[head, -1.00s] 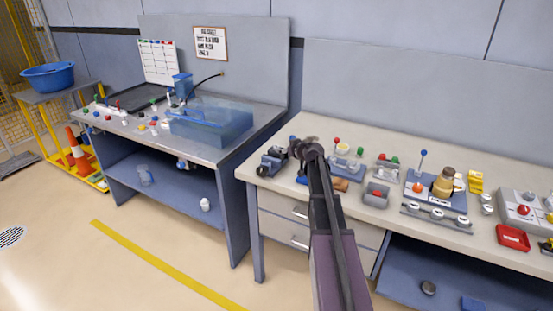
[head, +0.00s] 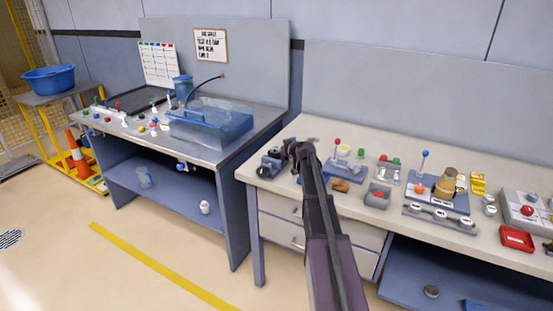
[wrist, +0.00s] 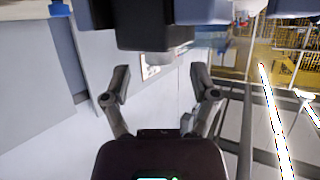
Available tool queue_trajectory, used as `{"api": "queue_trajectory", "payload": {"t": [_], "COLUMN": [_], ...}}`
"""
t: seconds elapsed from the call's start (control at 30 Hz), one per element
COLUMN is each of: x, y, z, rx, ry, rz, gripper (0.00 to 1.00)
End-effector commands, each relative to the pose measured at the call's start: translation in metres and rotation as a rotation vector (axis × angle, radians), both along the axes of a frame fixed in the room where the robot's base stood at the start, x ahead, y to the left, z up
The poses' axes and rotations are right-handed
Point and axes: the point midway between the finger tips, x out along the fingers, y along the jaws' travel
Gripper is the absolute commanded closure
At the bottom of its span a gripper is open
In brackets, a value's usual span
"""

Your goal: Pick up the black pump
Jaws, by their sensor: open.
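My gripper (wrist: 161,72) is open in the wrist view, with its two fingers spread and nothing between them. A dark, boxy object (wrist: 155,36) lies just beyond the fingertips at the top of that view. It may be the black pump, but I cannot be sure. In the head view my gripper (head: 300,150) is over the left end of the right bench, partly hidden by my own arm. A dark grey and black device (head: 270,164) sits on the bench just left of it. I cannot tell whether they touch.
The right bench (head: 330,126) holds a blue fixture with a red-knobbed lever (head: 337,142), a grey box (head: 377,195) and several small parts to the right. The left bench carries a translucent blue tank (head: 210,124). A gap separates the benches.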

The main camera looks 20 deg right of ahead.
Motion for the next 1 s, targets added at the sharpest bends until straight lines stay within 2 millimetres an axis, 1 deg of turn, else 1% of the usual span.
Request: {"api": "queue_trajectory", "payload": {"t": [0.03, 0.2, 0.8, 0.83, 0.87, 0.9, 0.97, 1.0], "x": [0.008, 0.02, 0.021, 0.021, 0.021, 0.021, 0.021, 0.021], "y": [0.0, 0.002, 0.002, 0.002, 0.002, 0.002, 0.002, 0.002], "z": [-0.005, -0.009, -0.009, -0.009, -0.009, -0.009, -0.009, -0.009], "rx": [0.0, 0.0, 0.0, 0.0, 0.0, 0.0, 0.0, 0.0], "ry": [0.0, 0.0, 0.0, 0.0, 0.0, 0.0, 0.0, 0.0], "rz": [0.001, 0.0, -0.001, -0.001, -0.001, -0.001, -0.001, -0.001], "gripper": [0.24, 0.24, 0.24, 0.27, 0.36, 0.47, 0.65, 0.77]}}
